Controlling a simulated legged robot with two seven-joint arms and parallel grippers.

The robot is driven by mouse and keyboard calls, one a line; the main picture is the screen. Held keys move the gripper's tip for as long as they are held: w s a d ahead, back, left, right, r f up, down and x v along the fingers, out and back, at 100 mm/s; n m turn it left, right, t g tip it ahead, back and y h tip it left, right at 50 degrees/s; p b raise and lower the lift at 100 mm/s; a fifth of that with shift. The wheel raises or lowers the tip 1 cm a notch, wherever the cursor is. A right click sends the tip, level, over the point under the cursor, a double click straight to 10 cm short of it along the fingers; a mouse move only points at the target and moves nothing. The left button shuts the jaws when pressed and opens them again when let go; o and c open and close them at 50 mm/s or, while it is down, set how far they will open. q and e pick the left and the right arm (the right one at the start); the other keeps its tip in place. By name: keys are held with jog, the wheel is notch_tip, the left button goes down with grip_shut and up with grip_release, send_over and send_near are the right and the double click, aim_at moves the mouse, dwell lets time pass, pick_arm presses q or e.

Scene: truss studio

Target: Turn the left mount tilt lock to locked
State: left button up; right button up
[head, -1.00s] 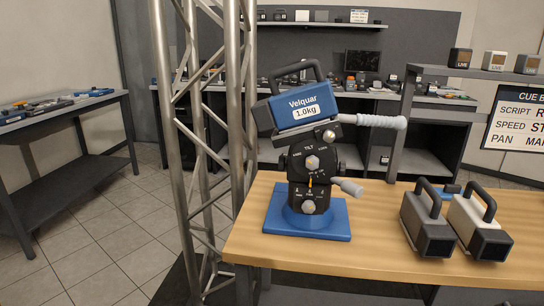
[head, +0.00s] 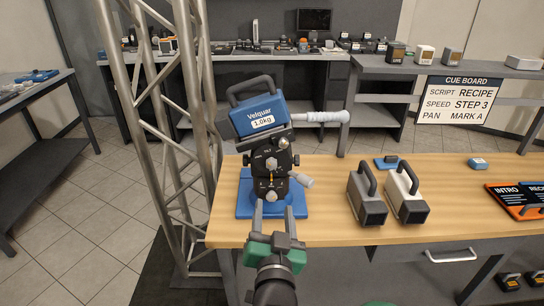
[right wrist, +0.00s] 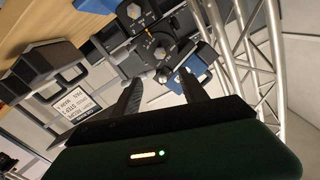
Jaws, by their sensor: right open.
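The mount (head: 268,172) is a black head on a blue base plate (head: 243,210) at the left end of the wooden table. It carries a tilted blue Velquar 1.0kg block (head: 258,118) with a pale grey handle (head: 320,117). The tilt lock appears as a small grey knob (head: 271,163) on the head's front; its setting is too small to read. My right gripper (head: 273,208) is open and empty in front of the mount's lower part, apart from the knobs. In the right wrist view the mount (right wrist: 150,40) lies beyond the open fingers. My left gripper is not in view.
A grey camera block (head: 366,199) and a white one (head: 406,197) stand right of the mount. A metal truss (head: 165,120) rises close on the left. Cue cards (head: 520,200) lie at the right. The table front between them is clear.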

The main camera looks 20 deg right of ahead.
aim_at(272, 165)
jog(key=x, duration=1.6)
jog(key=shift+w+f, duration=0.25)
jog(key=shift+w, duration=0.05)
jog(key=shift+c, duration=0.4)
grip_shut()
